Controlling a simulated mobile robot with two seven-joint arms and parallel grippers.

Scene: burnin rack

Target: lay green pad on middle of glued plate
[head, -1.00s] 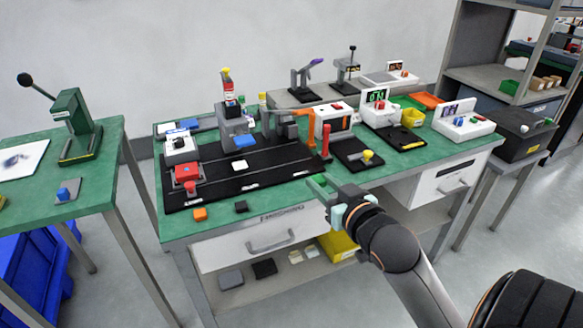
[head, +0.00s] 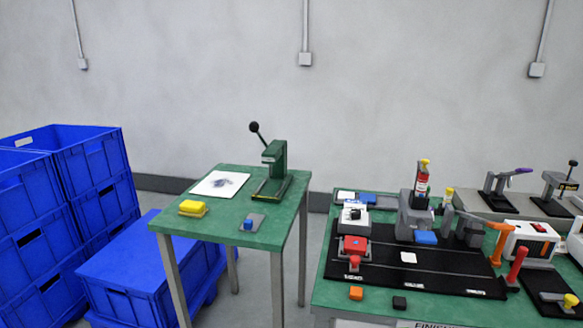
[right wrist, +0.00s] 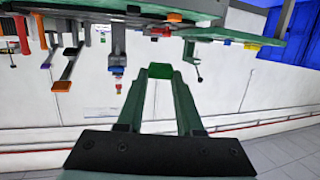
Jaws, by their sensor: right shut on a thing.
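My right gripper (right wrist: 160,78) shows in the right wrist view, its two fingers shut on the green pad (right wrist: 160,71) at their tips. Neither this gripper nor the pad shows in the head view. A small white plate (head: 408,257) lies flat on the black mat of the right-hand green bench. A larger white sheet (head: 213,187) with a dark smear lies on the left green table. I cannot tell from the pictures which of them is the glued plate. My left gripper is out of view.
The left table (head: 215,233) carries a green lever press (head: 277,172), a yellow block (head: 193,208) and a blue block on a grey plate (head: 262,219). Blue crates (head: 145,268) stand left of it. A gap separates it from the bench (head: 330,290), which holds several fixtures.

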